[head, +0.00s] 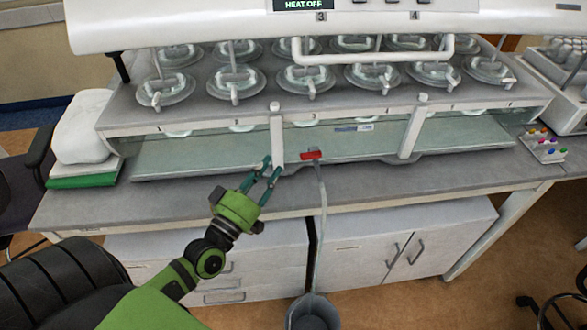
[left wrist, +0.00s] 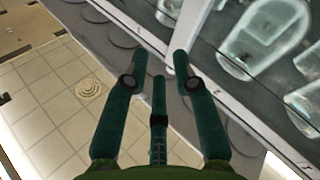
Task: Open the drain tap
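The drain tap has a red handle (head: 311,155) at the front edge of the glass-sided water bath, just right of the left white post. The handle lies roughly level, and a pale hose (head: 322,205) hangs below it. My green left gripper (head: 272,165) is open and empty, left of the red handle and apart from it. In the left wrist view its dark teal fingers (left wrist: 161,68) are spread with nothing between them, and the red handle does not show there. My right gripper is not in view.
The hose runs down to a grey bucket (head: 312,312) on the floor. White cabinets (head: 400,245) stand under the grey bench (head: 430,183). The white left post (head: 277,135) stands close to my gripper's fingertips. Several glass vessels hang above the bath.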

